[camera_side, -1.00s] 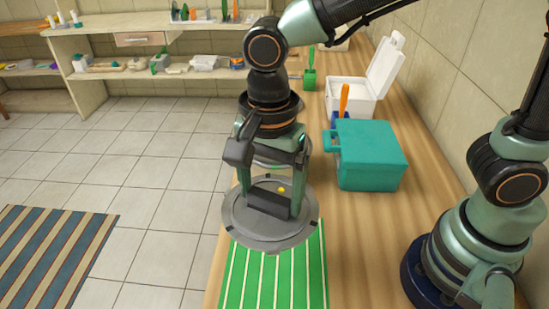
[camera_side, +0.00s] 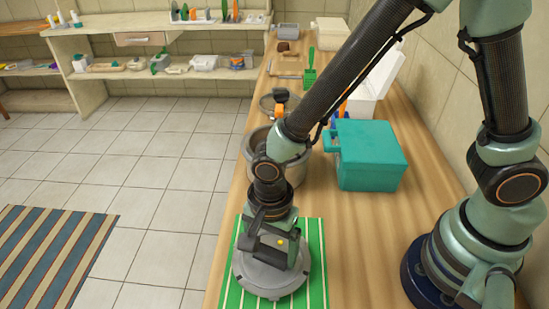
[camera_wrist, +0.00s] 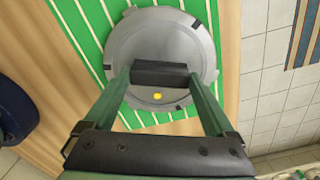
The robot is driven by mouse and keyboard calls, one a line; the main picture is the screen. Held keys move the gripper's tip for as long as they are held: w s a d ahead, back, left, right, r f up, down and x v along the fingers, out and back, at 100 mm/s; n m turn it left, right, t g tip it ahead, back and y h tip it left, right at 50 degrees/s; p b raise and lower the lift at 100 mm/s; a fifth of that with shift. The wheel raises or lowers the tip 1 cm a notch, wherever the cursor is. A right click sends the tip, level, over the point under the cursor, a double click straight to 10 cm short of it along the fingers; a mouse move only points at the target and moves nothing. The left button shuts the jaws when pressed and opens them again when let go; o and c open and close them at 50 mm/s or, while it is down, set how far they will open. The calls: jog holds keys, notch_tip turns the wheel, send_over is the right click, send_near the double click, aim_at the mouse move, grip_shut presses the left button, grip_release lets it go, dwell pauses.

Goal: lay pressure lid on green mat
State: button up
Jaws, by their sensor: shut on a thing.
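The pressure lid (camera_side: 270,278) is a round grey disc with a dark bar handle and a small yellow knob. It is over the green striped mat (camera_side: 313,240), and it also shows in the wrist view (camera_wrist: 190,45). My gripper (camera_side: 278,252) is shut on the lid's dark handle, with one finger on each end of it in the wrist view (camera_wrist: 160,75). The lid looks level and very low over the mat. I cannot tell whether it touches. The green mat shows around its edge in the wrist view (camera_wrist: 88,25).
An open metal pot (camera_side: 293,172) stands on the wooden counter (camera_side: 350,235) behind the mat. A teal box (camera_side: 370,155) stands right of the pot. A white open container (camera_side: 375,90) and a green-handled tool (camera_side: 311,70) are farther back. The counter's left edge drops to the tiled floor.

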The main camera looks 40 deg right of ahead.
aim_at(271, 250)
jog(key=shift+f, duration=0.15)
jog(key=o, duration=1.2)
notch_tip(271, 250, up, 12)
jog(key=d+r+n+t, duration=0.2)
jog(key=d+r+n, duration=0.1)
jog(key=d, duration=0.4)
jog(key=w+d+r+n+t, duration=0.1)
jog(key=d+r+n, duration=0.3)
jog(key=d+n, duration=0.2)
jog(key=w+d+r+n+t, duration=0.1)
jog(key=d+r+n+t, duration=0.1)
jog(key=d, duration=0.7)
jog(key=shift+w+r+n+t, duration=0.1)
jog(key=shift+r+n+t, duration=0.05)
jog(key=shift+r+n, duration=0.4)
jog(key=shift+w+r+n+t, duration=0.15)
jog(key=shift+r+n, duration=0.15)
jog(key=shift+n, duration=0.45)
